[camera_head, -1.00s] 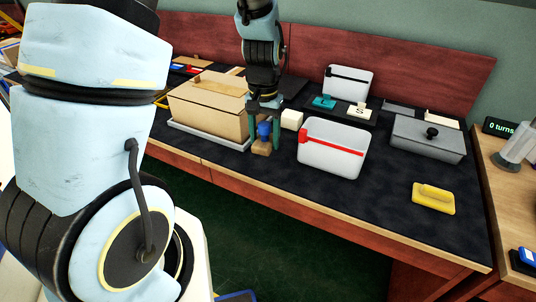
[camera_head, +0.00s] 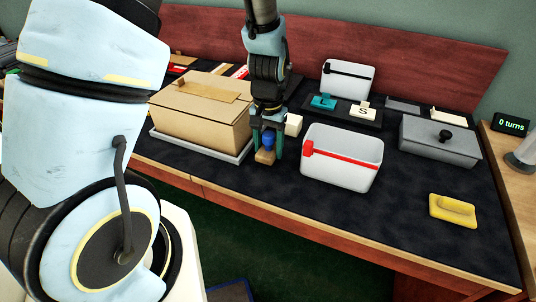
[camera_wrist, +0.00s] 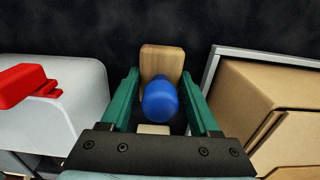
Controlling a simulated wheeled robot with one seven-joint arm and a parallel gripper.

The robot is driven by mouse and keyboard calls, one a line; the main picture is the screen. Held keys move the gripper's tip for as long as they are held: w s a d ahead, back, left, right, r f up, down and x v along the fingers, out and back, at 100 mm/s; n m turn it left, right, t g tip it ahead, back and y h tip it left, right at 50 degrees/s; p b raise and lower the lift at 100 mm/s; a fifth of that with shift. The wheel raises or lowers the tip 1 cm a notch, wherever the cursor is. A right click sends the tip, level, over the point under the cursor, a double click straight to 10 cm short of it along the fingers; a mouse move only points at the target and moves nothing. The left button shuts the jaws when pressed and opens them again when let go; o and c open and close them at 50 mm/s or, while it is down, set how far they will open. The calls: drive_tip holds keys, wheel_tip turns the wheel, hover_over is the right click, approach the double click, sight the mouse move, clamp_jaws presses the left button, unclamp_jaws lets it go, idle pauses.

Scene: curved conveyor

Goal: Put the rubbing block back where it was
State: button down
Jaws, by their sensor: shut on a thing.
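The rubbing block is a small wooden block (camera_head: 265,156) with a blue knob (camera_head: 268,140) on top. My gripper (camera_head: 267,144) points down with its green fingers on either side of the knob and is shut on it. In the wrist view the blue knob (camera_wrist: 160,101) sits between the fingers, and the wooden base (camera_wrist: 161,60) shows beyond it. The block is upright, between the cardboard box (camera_head: 202,112) and the white bin with a red strip (camera_head: 340,175). I cannot tell whether its base touches the dark table top (camera_head: 340,228).
A cream cube (camera_head: 293,124) stands just behind my gripper. A dark tray (camera_head: 340,115) holds a teal piece (camera_head: 323,102) and a cream piece marked S (camera_head: 364,111). A grey lidded box (camera_head: 438,146) and a yellow block (camera_head: 453,209) are at right. The table's front middle is clear.

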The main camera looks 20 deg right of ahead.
sight(268, 134)
drive_tip(key=shift+f, duration=1.75)
drive_tip(key=shift+f, duration=0.2)
drive_tip(key=shift+c, duration=0.6)
unclamp_jaws()
drive_tip(key=shift+r, duration=0.1)
wheel_tip(268, 134, up, 12)
drive_tip(key=shift+r+b, duration=0.15)
drive_tip(key=shift+b, duration=0.45)
drive_tip(key=a+r+n, duration=0.2)
drive_tip(key=a+n, duration=0.1)
drive_tip(key=a, duration=0.9)
drive_tip(key=w+a+r+n+t, duration=0.1)
drive_tip(key=a+n, duration=0.3)
drive_tip(key=a, duration=0.9)
drive_tip(key=shift+a+r+t, duration=0.2)
drive_tip(key=shift+r+t, duration=0.1)
drive_tip(key=shift+r, duration=0.4)
